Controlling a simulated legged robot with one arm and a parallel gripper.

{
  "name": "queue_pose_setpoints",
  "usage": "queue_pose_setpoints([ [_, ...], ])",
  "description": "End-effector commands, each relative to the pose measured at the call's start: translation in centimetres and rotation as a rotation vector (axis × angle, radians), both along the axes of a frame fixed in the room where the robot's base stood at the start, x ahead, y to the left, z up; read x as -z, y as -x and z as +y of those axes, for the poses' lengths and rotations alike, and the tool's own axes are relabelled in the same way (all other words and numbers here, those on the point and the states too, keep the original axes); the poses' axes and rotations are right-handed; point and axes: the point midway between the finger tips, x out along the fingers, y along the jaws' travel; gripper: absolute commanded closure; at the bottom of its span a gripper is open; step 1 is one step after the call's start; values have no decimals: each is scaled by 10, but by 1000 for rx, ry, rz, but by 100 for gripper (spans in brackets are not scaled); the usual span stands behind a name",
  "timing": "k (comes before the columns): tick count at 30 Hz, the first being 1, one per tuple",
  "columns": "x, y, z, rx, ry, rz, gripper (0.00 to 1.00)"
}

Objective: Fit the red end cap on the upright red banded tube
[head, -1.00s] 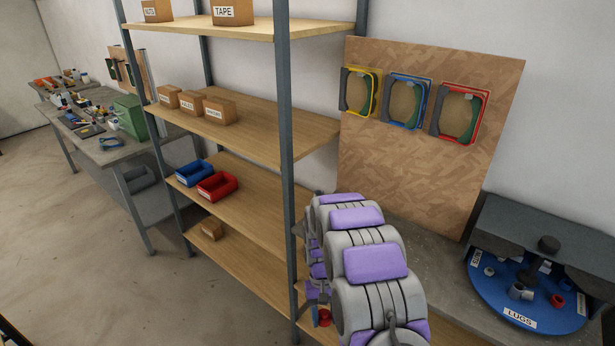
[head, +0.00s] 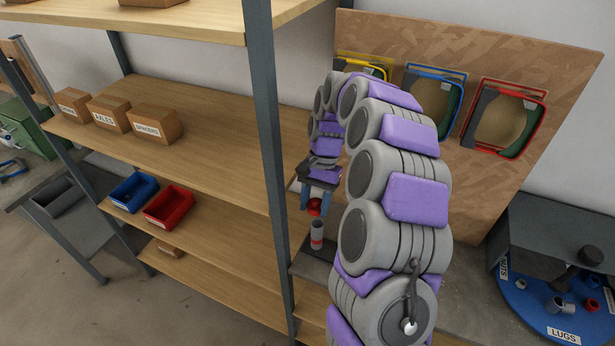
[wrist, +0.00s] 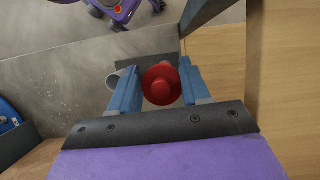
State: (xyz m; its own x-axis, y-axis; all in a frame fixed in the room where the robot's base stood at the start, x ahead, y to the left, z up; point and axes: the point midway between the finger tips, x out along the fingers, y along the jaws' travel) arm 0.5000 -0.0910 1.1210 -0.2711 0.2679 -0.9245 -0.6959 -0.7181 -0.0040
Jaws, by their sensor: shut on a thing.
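My gripper (head: 318,198) is shut on the red end cap (head: 314,207), which also shows between the two blue fingers in the wrist view (wrist: 161,84). The grey tube with a red band (head: 317,236) stands upright on a dark plate on the bench, beside the shelf post. In the head view the cap is above the tube's top, with a gap between them. In the wrist view the tube's open grey end (wrist: 114,80) shows left of the cap, partly hidden behind the left finger. The cap is not over the tube there.
A dark shelf post (head: 265,150) stands close left of my gripper, with wooden shelves (head: 190,120) beyond it. Blue and red bins (head: 168,206) sit on a shelf. A board with coloured frames (head: 505,118) stands behind. A blue turntable (head: 540,310) is at right.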

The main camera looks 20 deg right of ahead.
Motion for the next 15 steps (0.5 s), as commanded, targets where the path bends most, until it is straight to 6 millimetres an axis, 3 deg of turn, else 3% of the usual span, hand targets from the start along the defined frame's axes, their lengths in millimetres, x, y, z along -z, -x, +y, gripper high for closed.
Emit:
queue_pose_setpoints([
  [9,1,0,-16,22,-15,5,91],
  [15,10,-1,-14,22,-13,6,91],
])
